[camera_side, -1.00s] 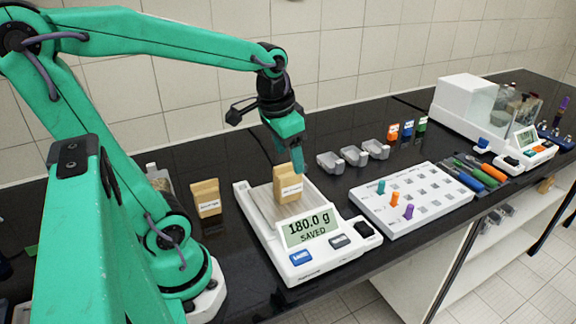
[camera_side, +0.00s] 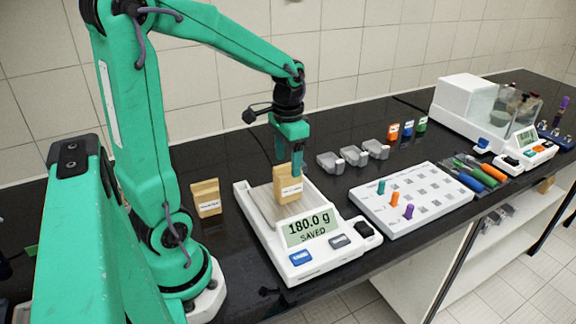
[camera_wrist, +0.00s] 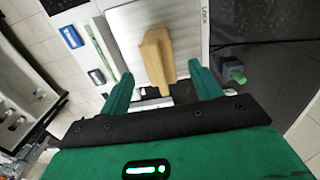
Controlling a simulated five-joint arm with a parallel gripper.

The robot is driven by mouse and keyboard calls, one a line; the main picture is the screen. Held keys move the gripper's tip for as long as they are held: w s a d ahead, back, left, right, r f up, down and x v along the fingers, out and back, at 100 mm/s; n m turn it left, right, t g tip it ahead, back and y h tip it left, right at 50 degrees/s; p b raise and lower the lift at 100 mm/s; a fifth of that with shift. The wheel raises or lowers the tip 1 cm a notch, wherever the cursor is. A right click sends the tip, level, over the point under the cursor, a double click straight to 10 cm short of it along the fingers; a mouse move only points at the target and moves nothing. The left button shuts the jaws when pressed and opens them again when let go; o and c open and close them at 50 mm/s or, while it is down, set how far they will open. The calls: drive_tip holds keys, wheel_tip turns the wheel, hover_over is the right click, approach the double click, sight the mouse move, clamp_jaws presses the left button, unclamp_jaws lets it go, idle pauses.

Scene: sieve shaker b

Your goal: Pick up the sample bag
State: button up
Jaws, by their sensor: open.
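A tan sample bag (camera_side: 288,184) stands upright on the pan of the white scale (camera_side: 298,262), whose display reads 180.0 g SAVED. My gripper (camera_side: 289,162) is open and points down at the bag's top, with one finger beside its right edge. In the wrist view the bag (camera_wrist: 157,58) appears between my two open green fingers (camera_wrist: 163,88), with gaps on both sides; I see no contact. A second tan bag (camera_side: 206,198) stands on the black bench to the left of the scale, with a white label.
Right of the scale is a white rack (camera_side: 425,205) with coloured pegs. Small grey trays (camera_side: 354,156) stand behind it. Coloured pens (camera_side: 475,174) and a white box-shaped device (camera_side: 462,105) are farther right.

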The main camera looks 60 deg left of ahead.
sight(288, 171)
drive_tip(key=shift+f, duration=3.2)
drive_tip(key=c, duration=1.2)
drive_tip(key=shift+c, duration=0.2)
drive_tip(key=shift+r, duration=0.15)
drive_tip(key=shift+r, duration=0.9)
wheel_tip(288, 171, up, 2)
drive_tip(key=shift+r, duration=0.1)
drive_tip(key=s+d+r, duration=0.2)
drive_tip(key=d+r, duration=0.4)
drive_tip(key=d, duration=0.5)
drive_tip(key=shift+d+r, duration=0.25)
drive_tip(key=shift+r, duration=0.15)
drive_tip(key=shift+s, duration=0.1)
